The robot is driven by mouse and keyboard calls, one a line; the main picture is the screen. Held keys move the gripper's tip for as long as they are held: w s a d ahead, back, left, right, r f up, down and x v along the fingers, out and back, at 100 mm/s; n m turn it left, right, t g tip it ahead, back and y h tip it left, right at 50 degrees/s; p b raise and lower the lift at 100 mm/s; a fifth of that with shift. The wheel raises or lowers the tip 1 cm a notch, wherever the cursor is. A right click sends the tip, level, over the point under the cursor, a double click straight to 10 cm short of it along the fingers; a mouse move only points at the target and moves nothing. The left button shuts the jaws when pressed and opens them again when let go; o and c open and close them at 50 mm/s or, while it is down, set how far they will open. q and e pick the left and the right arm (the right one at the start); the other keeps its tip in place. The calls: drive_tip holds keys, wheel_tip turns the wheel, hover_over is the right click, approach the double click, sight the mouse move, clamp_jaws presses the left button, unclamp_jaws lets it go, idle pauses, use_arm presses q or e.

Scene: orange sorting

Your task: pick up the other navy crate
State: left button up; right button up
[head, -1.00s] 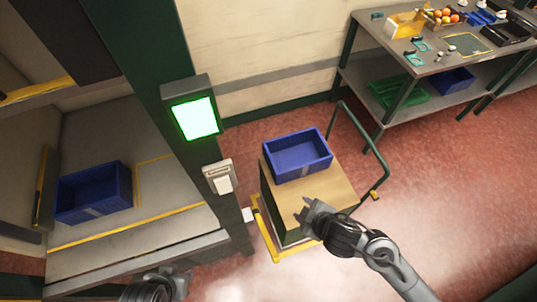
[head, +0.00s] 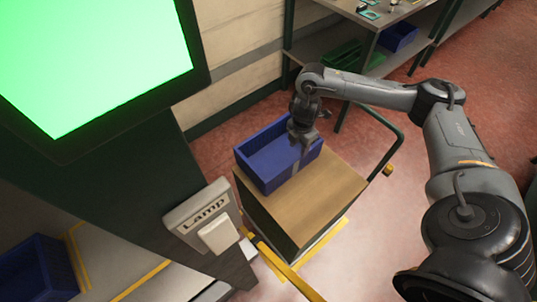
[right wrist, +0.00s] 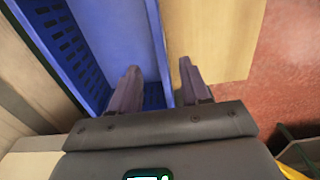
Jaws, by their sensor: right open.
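An empty navy crate (head: 262,172) sits on a cardboard-brown box top (head: 315,195) on the cart. My right gripper (head: 304,146) is at the crate's right-hand wall, its jaws open. In the right wrist view, the crate's wall (right wrist: 158,45) runs between the two fingers of the gripper (right wrist: 160,68). One finger is on the inside of the crate and the other is outside, over the brown top. Whether either finger touches the wall cannot be told. A second navy crate (head: 38,270) shows at the lower left on the grey bench, cut off by the frame. My left gripper is not in view.
A green-lit screen (head: 105,60) and a lamp switch (head: 205,220) are on the dark post at left. The cart has a green handle (head: 390,125) and yellow frame. A workbench at the back holds a blue crate (head: 398,37) and green crate (head: 345,57) on its lower shelf.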

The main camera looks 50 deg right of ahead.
sight(296, 159)
drive_tip(key=f, duration=0.2)
drive_tip(key=f+b, duration=0.1)
drive_tip(key=f, duration=0.1)
drive_tip(key=shift+s+a+f, duration=0.1)
drive_tip(key=shift+s+f, duration=0.1)
drive_tip(key=shift+f, duration=0.1)
drive_tip(key=shift+w+a+f+b, duration=0.15)
drive_tip(key=shift+f+b, duration=0.4)
drive_tip(key=shift+f, duration=0.85)
drive_tip(key=shift+w+a+f+b, duration=0.1)
drive_tip(key=shift+f+b, duration=0.4)
drive_tip(key=shift+f, duration=0.9)
drive_tip(key=shift+d, duration=0.1)
drive_tip(key=shift+c, duration=0.7)
drive_tip(key=c, duration=0.7)
clamp_jaws()
drive_tip(key=shift+r, duration=0.1)
